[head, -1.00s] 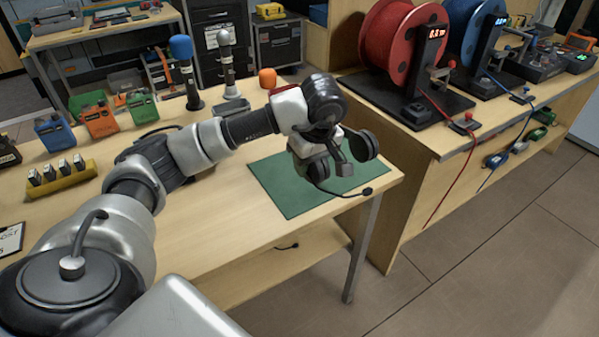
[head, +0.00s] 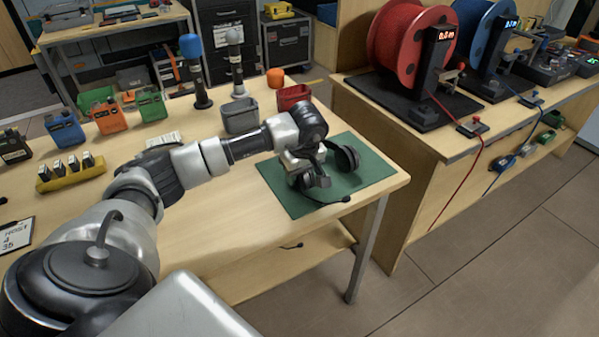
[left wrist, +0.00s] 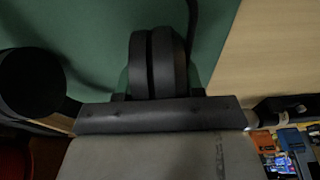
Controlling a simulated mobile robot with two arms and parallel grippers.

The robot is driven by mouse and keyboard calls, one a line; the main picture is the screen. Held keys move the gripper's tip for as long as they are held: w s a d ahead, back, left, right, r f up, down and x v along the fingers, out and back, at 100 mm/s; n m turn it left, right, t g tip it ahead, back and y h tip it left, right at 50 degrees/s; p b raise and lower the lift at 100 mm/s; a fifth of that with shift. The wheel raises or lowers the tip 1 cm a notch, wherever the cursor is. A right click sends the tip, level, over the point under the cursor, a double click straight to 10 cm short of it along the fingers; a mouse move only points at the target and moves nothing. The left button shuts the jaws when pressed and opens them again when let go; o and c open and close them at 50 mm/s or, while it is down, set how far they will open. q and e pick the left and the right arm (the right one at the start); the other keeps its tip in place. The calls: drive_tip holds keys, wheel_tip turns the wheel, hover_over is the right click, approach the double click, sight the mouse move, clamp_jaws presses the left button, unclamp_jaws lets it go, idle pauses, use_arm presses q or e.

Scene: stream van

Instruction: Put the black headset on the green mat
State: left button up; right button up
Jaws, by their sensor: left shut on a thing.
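The green mat (head: 297,204) lies at the right end of the wooden table, and it fills much of the left wrist view (left wrist: 90,18). The black headset (head: 345,157) is at the mat, with one ear cup to the right of my left gripper (head: 310,177) and its microphone boom reaching toward the mat's front edge. My left gripper is shut on the headset. In the left wrist view the ear cups (left wrist: 158,62) show against the mat. I cannot tell whether the headset touches the mat. My right gripper is not in view.
A grey bin (head: 240,116) and a red bin (head: 293,97) stand behind the mat. Microphones, coloured packs and a yellow holder (head: 70,175) stand to the left. A bench with a red cable reel (head: 405,45) adjoins on the right.

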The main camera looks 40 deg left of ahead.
use_arm(q)
drive_tip(key=o, duration=1)
drive_tip(key=shift+f, duration=0.1)
drive_tip(key=shift+o, duration=0.2)
drive_tip(key=r, duration=0.4)
drive_tip(key=d+r, duration=0.1)
drive_tip(key=r, duration=0.3)
drive_tip(key=s+d+r, duration=0.1)
drive_tip(key=r, duration=0.3)
